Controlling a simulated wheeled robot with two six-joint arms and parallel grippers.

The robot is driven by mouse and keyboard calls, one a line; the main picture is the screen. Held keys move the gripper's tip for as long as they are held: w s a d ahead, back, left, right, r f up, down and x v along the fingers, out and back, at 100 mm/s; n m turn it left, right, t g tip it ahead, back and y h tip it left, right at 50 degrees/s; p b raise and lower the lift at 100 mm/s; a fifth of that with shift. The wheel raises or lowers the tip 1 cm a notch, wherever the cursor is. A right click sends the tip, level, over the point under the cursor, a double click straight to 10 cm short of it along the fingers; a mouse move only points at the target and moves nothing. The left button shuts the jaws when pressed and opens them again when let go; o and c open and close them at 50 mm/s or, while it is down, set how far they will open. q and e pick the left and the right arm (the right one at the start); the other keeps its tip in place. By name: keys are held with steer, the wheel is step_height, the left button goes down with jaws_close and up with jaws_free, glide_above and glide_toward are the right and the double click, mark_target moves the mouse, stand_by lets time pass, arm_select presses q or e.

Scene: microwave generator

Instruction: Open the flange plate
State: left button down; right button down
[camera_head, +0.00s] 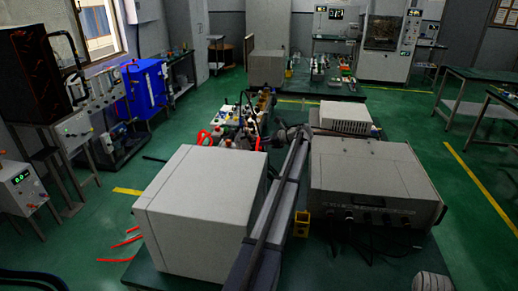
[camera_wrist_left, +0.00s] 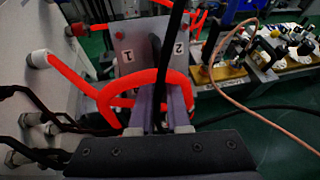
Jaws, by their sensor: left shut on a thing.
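In the left wrist view, a grey plate (camera_wrist_left: 128,45) with labels 1 and 2 stands upright ahead of my left gripper (camera_wrist_left: 165,92). I take it to be the flange plate. The two purple-grey fingers are close together and shut on a narrow dark part in front of this plate. The fingers and a black upright bar (camera_wrist_left: 175,35) hide part of the plate. A thick red hose (camera_wrist_left: 75,75) loops around beside the fingers; I cannot tell if it touches them. In the head view, the plate cannot be made out. My right gripper is not in view.
In the head view, a large white box (camera_head: 200,215) stands left of my arm and a grey instrument (camera_head: 370,180) stands right of it. Cluttered apparatus with red hoses (camera_head: 205,137) lies beyond. A copper-coloured cable (camera_wrist_left: 225,95) hangs at right in the wrist view.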

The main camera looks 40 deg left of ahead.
arm_select(q)
steer(key=shift+w+d+f+y+b, duration=0.25)
steer(key=shift+d+y+b, duration=0.2)
steer(key=shift+b, duration=0.25)
steer(key=shift+g, duration=0.3)
steer(key=c, duration=0.9)
jaws_free()
steer(key=shift+r, duration=0.1)
steer(key=p+v, duration=0.2)
steer(key=v, duration=0.5)
steer(key=shift+w+d+r+p, duration=0.1)
steer(key=shift+d+r+p, duration=0.05)
steer(key=shift+d+p, duration=0.2)
